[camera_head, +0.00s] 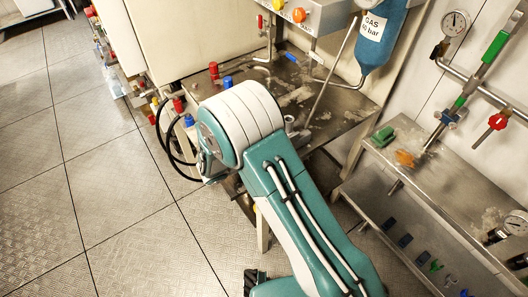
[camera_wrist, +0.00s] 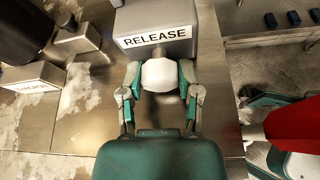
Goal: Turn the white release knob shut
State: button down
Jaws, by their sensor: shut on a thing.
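The white release knob (camera_wrist: 160,75) sits in front of a grey block labelled RELEASE (camera_wrist: 157,38) in the wrist view. My gripper (camera_wrist: 160,78) has its two fingers on the left and right sides of the knob and is shut on it. How far the knob is turned cannot be told. In the head view my teal and white arm reaches toward the metal bench and hides the gripper, the knob and its block.
A second labelled block (camera_wrist: 32,86) lies to the left in the wrist view. Tiled floor at left is open.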

jog(key=shift+m+t+y, duration=0.4)
jog(key=shift+m+t, duration=0.1)
jog(key=shift+m, duration=0.3)
jog(key=shift+c, duration=1.5)
grip_release()
jog(key=shift+w, duration=0.1)
jog(key=v, duration=1.2)
jog(key=shift+a+f, duration=0.1)
jog(key=shift+f, duration=0.05)
